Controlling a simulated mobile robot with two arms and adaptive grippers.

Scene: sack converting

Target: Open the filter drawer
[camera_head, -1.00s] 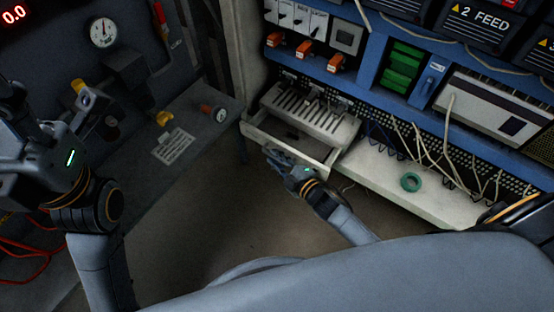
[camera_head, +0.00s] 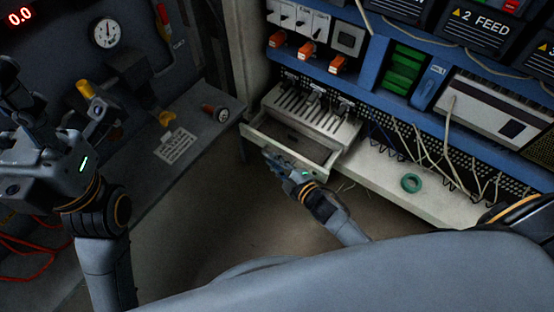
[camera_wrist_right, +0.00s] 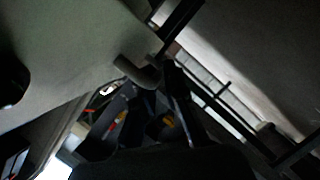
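The filter drawer (camera_head: 318,154) is a pale shallow tray under a slotted panel on the right-hand unit. It stands pulled out, and its grey inside shows from above. My right gripper (camera_head: 270,158) is at the outer side of the drawer's front. In the right wrist view, a pale rounded handle (camera_wrist_right: 137,72) lies beside the dark fingers (camera_wrist_right: 172,85). I cannot tell whether the fingers are closed around it. My left gripper (camera_head: 22,105) is at the far left, away from the drawer, and its fingertips are unclear.
A pale shelf (camera_head: 385,185) with a green ring (camera_head: 411,183) and loose cables runs right of the drawer. The floor before the drawer is clear.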

